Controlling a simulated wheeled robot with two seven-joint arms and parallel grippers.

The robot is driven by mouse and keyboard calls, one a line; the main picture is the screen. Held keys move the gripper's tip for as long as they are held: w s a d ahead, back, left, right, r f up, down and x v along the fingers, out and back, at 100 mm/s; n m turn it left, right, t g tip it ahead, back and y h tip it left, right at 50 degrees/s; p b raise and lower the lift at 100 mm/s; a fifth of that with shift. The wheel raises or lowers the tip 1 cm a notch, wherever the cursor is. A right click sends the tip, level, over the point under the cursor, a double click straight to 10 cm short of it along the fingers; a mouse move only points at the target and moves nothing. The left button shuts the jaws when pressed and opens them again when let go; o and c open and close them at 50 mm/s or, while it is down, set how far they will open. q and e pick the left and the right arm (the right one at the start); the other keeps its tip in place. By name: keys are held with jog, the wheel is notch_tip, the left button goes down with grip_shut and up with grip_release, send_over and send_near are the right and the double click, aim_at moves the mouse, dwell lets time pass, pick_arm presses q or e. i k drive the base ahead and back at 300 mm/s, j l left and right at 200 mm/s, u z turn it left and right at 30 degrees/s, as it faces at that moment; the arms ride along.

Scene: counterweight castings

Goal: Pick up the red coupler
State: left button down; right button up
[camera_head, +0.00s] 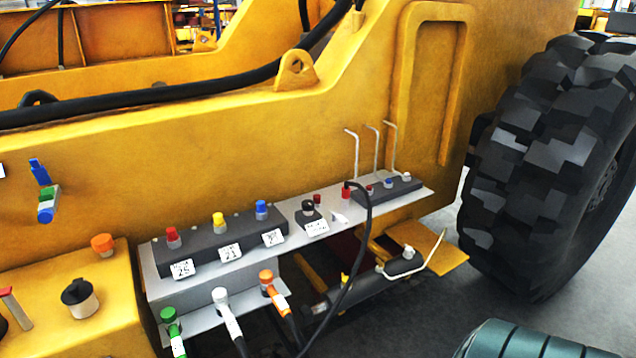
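A red-capped fitting (173,237) stands upright on the left end of the dark block, behind a white tag. It has a grey lower part. A smaller red piece (345,194) sits on the shelf right of the black knob, close to the end of a black cable. Another small red cap (369,190) is on the dark block at the right. I cannot tell for certain which one is the red coupler. Neither of my grippers is in view.
Yellow (218,223) and blue (261,209) fittings share the dark block. Green, white and orange (267,281) cable connectors sit on the lower shelf (205,318). A black cable (366,230) loops in front. A large tyre (550,160) stands right; a green ribbed object (530,342) is bottom right.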

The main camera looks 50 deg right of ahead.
aim_at(346, 189)
jog(key=z, duration=1.65)
jog(key=u, duration=0.3)
jog(key=i+l+u, duration=0.3)
jog(key=l+u, duration=0.25)
jog(key=i+l, duration=0.15)
jog(key=l, duration=0.2)
jog(key=i+l+u, duration=0.15)
jog(key=l, duration=0.15)
jog(key=i+l, duration=0.1)
jog(key=l, duration=0.25)
jog(key=i+l+u, duration=0.15)
jog(key=l, duration=0.2)
jog(key=i+l, duration=0.1)
jog(key=l, duration=0.25)
jog(key=i+l, duration=0.1)
jog(key=l, duration=0.25)
jog(key=i+l, duration=0.15)
jog(key=l, duration=0.25)
jog(key=i+l, duration=0.1)
jog(key=l, duration=0.25)
jog(key=i+l, duration=0.1)
jog(key=l, duration=0.3)
jog(key=u, duration=0.05)
